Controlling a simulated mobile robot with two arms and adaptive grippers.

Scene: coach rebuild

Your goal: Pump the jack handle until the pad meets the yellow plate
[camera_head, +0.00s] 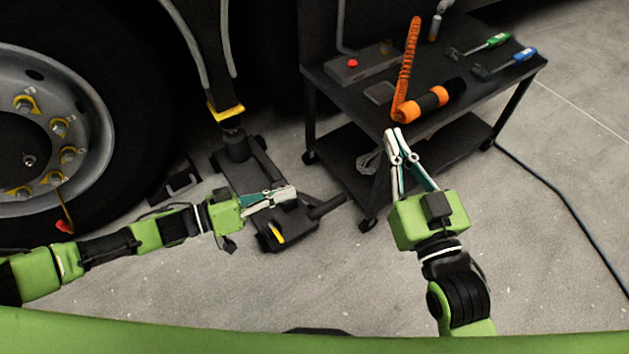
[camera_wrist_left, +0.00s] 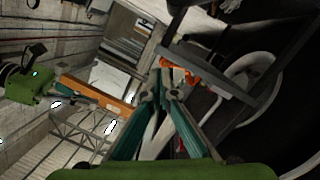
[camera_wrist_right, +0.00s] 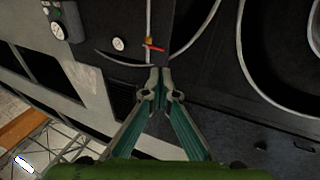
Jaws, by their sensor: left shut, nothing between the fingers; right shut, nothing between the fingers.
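The dark floor jack (camera_head: 240,172) stands on the floor beside the wheel. Its round lift column and pad (camera_head: 233,128) sit just below the yellow plate (camera_head: 226,111); I cannot tell whether they touch. A short dark bar, apparently the jack handle (camera_head: 326,207), sticks out to the right of the jack's near end. My left gripper (camera_head: 291,193) is shut and empty, over the near part of the jack and left of the bar. My right gripper (camera_head: 395,133) is shut and empty, in front of the cart. The wrist views do not clearly show the jack.
A black cart (camera_head: 440,85) holds an orange-and-black tool (camera_head: 428,101) with an orange coiled hose (camera_head: 406,65), a box with a red button (camera_head: 352,64), and green-handled and blue-handled tools. The large wheel (camera_head: 50,130) stands at left. Floor at right is clear except for a cable (camera_head: 565,195).

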